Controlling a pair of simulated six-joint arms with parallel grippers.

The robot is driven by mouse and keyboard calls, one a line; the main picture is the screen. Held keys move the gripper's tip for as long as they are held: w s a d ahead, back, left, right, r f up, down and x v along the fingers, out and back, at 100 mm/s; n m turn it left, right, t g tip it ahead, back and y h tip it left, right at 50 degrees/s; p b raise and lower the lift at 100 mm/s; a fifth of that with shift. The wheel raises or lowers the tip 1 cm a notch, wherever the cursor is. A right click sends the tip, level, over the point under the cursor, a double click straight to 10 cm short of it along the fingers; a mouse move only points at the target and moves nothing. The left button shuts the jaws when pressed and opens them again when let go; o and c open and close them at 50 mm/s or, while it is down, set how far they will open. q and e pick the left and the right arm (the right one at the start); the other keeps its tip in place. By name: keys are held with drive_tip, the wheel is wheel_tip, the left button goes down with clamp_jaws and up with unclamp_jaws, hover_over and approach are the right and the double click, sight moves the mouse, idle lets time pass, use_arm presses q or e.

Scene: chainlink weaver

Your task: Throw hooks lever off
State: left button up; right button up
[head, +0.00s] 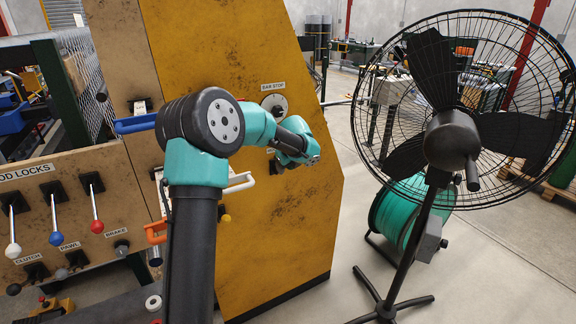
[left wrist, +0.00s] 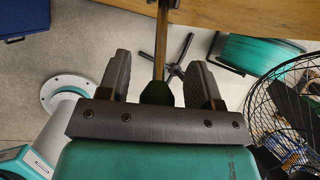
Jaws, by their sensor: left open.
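My left gripper (head: 284,164) is close to the yellow panel (head: 292,220), just below the BAR STOP dial (head: 274,104). Its fingers are small and partly hidden by the wrist in the head view. In the left wrist view, the gripper (left wrist: 160,75) has its two dark fingers spread wide. A thin rod (left wrist: 161,40) with a dark faceted end (left wrist: 156,92) comes from the panel edge and sits between the fingers, with visible gaps on both sides. No HOOKS label is readable; a label by my wrist is mostly covered. My right gripper is not in view.
A black floor fan (head: 452,140) stands close on the right, with a green reel (head: 398,215) behind it. ROD LOCKS levers with white, blue and red knobs (head: 56,238) are at left. An orange handle (head: 155,232) lies beside my arm.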

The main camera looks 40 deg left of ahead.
use_arm(q)
drive_tip(key=v, duration=1.7)
drive_tip(key=shift+r, duration=0.2)
drive_tip(key=shift+s, duration=0.1)
drive_tip(key=s+d+f+n+g+h, duration=0.1)
drive_tip(key=d+f+n+h, duration=0.3)
drive_tip(key=f, duration=0.8)
drive_tip(key=s+d+f+n, duration=0.2)
drive_tip(key=d+f, duration=0.5)
drive_tip(key=f, duration=0.4)
drive_tip(key=s+d+f+n+g+h, duration=0.1)
drive_tip(key=d+f+n+h, duration=0.3)
drive_tip(key=f, duration=0.8)
drive_tip(key=s+d+f+n, duration=0.4)
drive_tip(key=s+f+n, duration=0.2)
drive_tip(key=s+f, duration=0.2)
drive_tip(key=s+d+f+n, duration=0.5)
drive_tip(key=s+f+n, duration=0.2)
drive_tip(key=s, duration=0.6)
wheel_tip(320, 180, down, 2)
drive_tip(key=shift+f+g, duration=0.15)
drive_tip(key=shift+g, duration=0.15)
drive_tip(key=shift+d, duration=0.1)
